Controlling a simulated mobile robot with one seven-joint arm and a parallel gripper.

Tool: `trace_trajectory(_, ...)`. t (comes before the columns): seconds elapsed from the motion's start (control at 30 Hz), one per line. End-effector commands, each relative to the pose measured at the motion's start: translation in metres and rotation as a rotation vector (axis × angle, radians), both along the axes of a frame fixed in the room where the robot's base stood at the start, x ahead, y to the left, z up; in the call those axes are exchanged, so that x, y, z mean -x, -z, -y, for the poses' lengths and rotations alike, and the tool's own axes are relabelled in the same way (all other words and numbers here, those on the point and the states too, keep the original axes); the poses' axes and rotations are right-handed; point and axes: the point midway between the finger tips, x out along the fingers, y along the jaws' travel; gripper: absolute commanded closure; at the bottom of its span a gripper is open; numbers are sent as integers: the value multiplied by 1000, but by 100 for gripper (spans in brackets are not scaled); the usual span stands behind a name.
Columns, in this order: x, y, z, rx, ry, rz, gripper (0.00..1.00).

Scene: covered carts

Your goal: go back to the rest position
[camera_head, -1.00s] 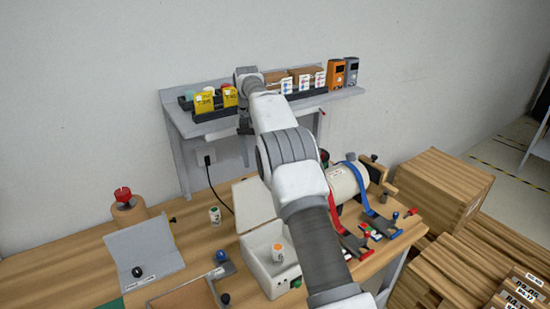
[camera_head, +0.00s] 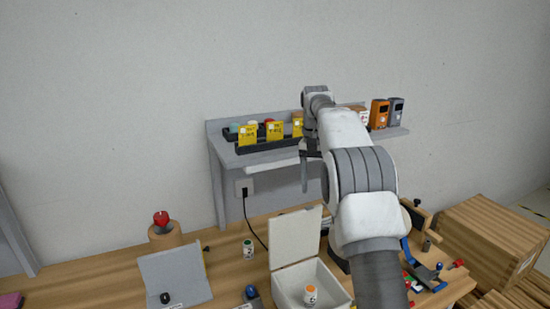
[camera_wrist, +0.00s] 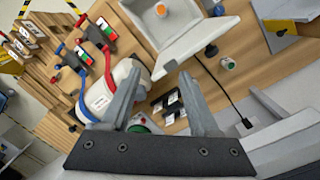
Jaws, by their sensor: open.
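My gripper (camera_head: 304,172) hangs in front of the wall shelf (camera_head: 222,160) in the head view, above the workbench (camera_head: 110,268). In the wrist view its two fingers (camera_wrist: 158,84) are spread apart with nothing held between them. My arm reaches up from the lower right and hides part of the shelf and bench. A white box (camera_head: 283,288) with its lid up stands on the bench below, with an orange-capped container (camera_head: 310,294) inside. The box also shows at the top of the wrist view (camera_wrist: 186,40).
A small container (camera_head: 248,249), a grey sloped panel (camera_head: 175,276) and a red knob (camera_head: 161,218) stand left of the box. Wooden crates (camera_head: 490,240) are at right. The wall space above the shelf is clear.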

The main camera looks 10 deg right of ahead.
Motion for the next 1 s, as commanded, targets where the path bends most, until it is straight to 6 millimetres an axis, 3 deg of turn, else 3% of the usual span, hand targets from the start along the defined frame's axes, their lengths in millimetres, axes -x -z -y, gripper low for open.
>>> trace_trajectory(0.2, 30, -41, -5, -12, -44, 69, 38)
trace_trajectory(0.5, 84, -83, -13, -21, -115, 165, 38)
trace_trajectory(0.8, 149, -105, -22, -22, -191, 262, 38)
trace_trajectory(1.0, 196, -108, -29, -16, -243, 326, 38)
